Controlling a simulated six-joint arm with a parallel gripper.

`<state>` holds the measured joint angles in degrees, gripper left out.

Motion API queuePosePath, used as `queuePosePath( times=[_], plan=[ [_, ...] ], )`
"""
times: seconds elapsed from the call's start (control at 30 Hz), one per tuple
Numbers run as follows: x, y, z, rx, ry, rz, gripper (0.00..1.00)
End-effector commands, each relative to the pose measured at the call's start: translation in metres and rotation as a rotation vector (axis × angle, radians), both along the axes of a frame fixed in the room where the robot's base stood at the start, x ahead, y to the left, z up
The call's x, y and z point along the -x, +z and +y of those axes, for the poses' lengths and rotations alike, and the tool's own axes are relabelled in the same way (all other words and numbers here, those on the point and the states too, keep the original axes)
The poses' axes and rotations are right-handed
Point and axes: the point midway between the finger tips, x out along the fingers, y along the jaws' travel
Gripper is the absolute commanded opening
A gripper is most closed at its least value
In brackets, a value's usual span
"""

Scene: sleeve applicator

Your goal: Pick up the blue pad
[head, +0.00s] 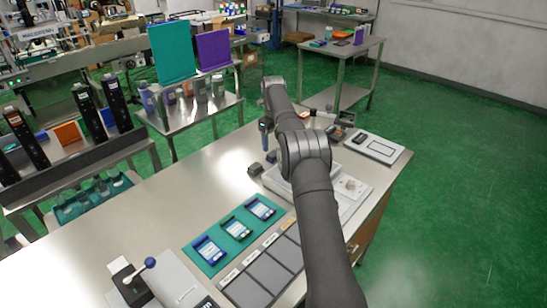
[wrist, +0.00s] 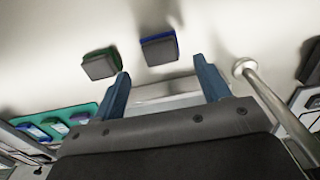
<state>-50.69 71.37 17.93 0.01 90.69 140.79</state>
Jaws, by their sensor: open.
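The blue pad (wrist: 158,48), a dark grey block with a blue edge, lies on the steel bench in the wrist view, ahead of the fingertips. A similar pad with a green edge (wrist: 100,65) lies to its left. My gripper (wrist: 162,66) is open, with its two blue fingers apart and nothing between them. The blue pad lies beyond the gap, apart from both fingers. In the head view two small dark blocks (head: 263,163) sit beside my arm, but their colours are hard to tell. There my arm hides most of the gripper.
A pale post with a round knob (wrist: 243,68) stands close to the right finger. A white tray-like fixture (head: 278,182) sits partly behind my arm. Bench left of the blocks is clear.

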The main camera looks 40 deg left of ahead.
Motion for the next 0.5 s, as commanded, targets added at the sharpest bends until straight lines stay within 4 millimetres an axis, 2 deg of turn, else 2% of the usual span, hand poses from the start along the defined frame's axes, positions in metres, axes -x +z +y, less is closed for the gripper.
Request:
queuePosePath(
  times=[0.2, 0.33, 0.5],
  plan=[
    [0.0, -0.038, -0.001, 0.002, 0.001, 0.002, 0.69],
    [0.0, -0.05, -0.001, 0.0, 0.002, 0.001, 0.69],
    [0.0, -0.052, 0.0, -0.001, 0.002, 0.0, 0.69]
  ],
)
